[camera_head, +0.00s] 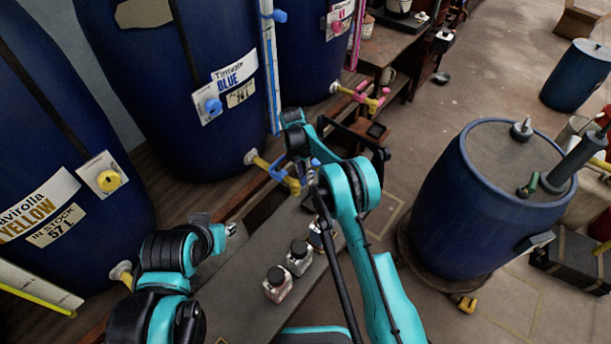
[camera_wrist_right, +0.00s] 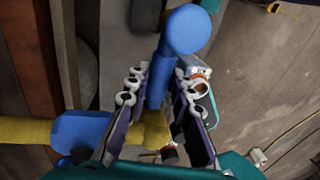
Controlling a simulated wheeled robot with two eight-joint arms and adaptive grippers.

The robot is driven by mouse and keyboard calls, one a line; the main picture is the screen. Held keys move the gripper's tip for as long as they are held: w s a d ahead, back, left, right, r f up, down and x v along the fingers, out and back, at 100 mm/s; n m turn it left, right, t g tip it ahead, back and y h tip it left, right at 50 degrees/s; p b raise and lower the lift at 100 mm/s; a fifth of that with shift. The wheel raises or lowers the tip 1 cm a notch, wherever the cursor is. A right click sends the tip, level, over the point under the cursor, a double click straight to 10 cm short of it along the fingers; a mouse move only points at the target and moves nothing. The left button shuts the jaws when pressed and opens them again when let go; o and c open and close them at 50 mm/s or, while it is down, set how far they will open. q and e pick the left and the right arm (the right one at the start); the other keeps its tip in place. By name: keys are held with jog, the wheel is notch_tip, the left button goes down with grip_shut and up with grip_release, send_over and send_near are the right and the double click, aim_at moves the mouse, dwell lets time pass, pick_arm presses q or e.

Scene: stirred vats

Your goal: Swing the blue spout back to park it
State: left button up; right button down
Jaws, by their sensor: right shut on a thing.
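The blue vat (camera_head: 165,90) stands at the back left, with a yellow pipe (camera_head: 256,160) low on its side. A blue spout (camera_head: 279,172) sits at the end of this pipe, partly hidden by my right arm. In the right wrist view the spout's blue bar with a rounded end (camera_wrist_right: 187,30) rises between the fingers of my right gripper (camera_wrist_right: 160,90). The fingers are shut on it, one on each side. In the head view the right gripper (camera_head: 301,172) is at the spout. My left gripper (camera_head: 229,230) is over the bench, apart from the spout; its finger opening is unclear.
Small jars (camera_head: 277,284) stand on the grey bench (camera_head: 238,300) below the spout. A yellow-labelled vat (camera_head: 50,150) stands at the left. A pink spout (camera_head: 375,99) shows behind. A large blue drum (camera_head: 475,215) stands at the right; open floor lies behind it.

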jog(key=c, duration=1.3)
grip_release()
jog(key=shift+a, duration=0.1)
jog(key=shift+r, duration=0.1)
jog(key=r, duration=0.4)
jog(key=w+a+r, duration=0.1)
jog(key=r, duration=0.6)
jog(key=shift+w+a+r, duration=0.25)
jog(key=shift+a+r, duration=0.05)
jog(key=shift+a, duration=0.1)
